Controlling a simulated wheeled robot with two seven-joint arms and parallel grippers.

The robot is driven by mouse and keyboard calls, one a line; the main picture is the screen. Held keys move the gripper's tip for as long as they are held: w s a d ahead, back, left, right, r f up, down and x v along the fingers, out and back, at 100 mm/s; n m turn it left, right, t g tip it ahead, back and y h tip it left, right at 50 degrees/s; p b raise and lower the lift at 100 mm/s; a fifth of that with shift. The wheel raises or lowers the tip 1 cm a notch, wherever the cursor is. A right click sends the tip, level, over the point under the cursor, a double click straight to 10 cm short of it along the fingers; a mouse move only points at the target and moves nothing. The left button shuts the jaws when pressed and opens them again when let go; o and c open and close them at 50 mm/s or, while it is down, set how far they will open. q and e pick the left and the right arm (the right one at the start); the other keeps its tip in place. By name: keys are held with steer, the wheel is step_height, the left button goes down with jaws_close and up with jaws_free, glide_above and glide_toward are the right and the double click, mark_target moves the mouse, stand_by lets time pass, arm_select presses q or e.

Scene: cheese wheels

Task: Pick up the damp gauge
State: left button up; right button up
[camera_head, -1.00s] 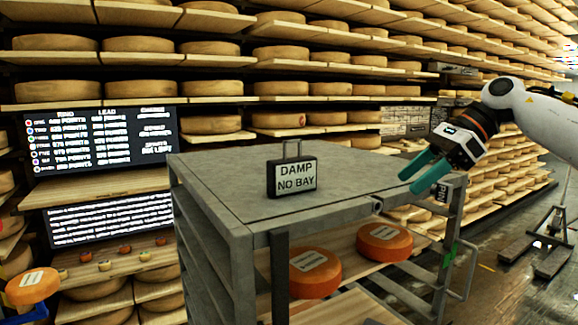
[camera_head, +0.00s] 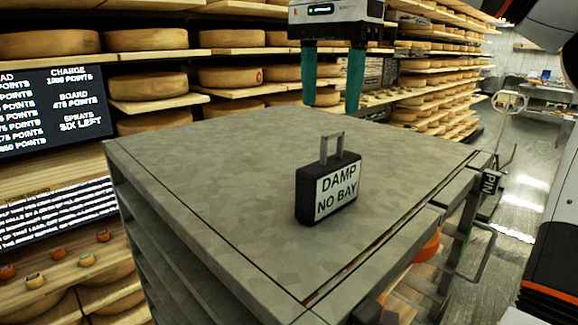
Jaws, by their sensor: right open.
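The damp gauge (camera_head: 326,190) is a small black box with a white label reading "DAMP NO BAY" and a grey loop handle on top. It stands upright on the grey top of the cart (camera_head: 210,185), right of the middle in the head view. My right gripper (camera_head: 331,108) hangs above the far part of the cart top, its two green fingers pointing down and spread apart with nothing between them. In the picture it is above the gauge and apart from it. My left gripper is not in view.
Shelves of cheese wheels (camera_head: 155,86) fill the background. A dark points board (camera_head: 52,108) stands at the left. A tag reading "PIN" (camera_head: 491,183) hangs at the cart's right corner. The cart top around the gauge is clear.

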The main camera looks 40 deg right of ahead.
mark_target(330, 162)
steer(key=shift+s+f, duration=0.1)
steer(key=shift+f, duration=0.2)
steer(key=s+f, duration=0.1)
steer(key=f, duration=0.2)
steer(key=s+f, duration=0.1)
steer(key=shift+s+d+f+p, duration=0.3)
steer(key=shift+f+p, duration=0.05)
steer(key=shift+p, duration=0.05)
steer(key=f, duration=0.1)
steer(key=w+f+p, duration=0.1)
steer(key=a+f+p, duration=0.1)
steer(key=shift+w+a+f, duration=0.1)
steer(key=shift+w+f, duration=0.15)
steer(key=shift+w, duration=0.15)
step_height(330, 162, down, 2)
steer(key=shift+s, duration=0.15)
steer(key=shift+f, duration=0.25)
steer(key=c, duration=0.5)
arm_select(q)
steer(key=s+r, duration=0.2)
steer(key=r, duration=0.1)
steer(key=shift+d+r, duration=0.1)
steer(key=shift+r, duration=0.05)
arm_select(e)
steer(key=c, duration=0.7)
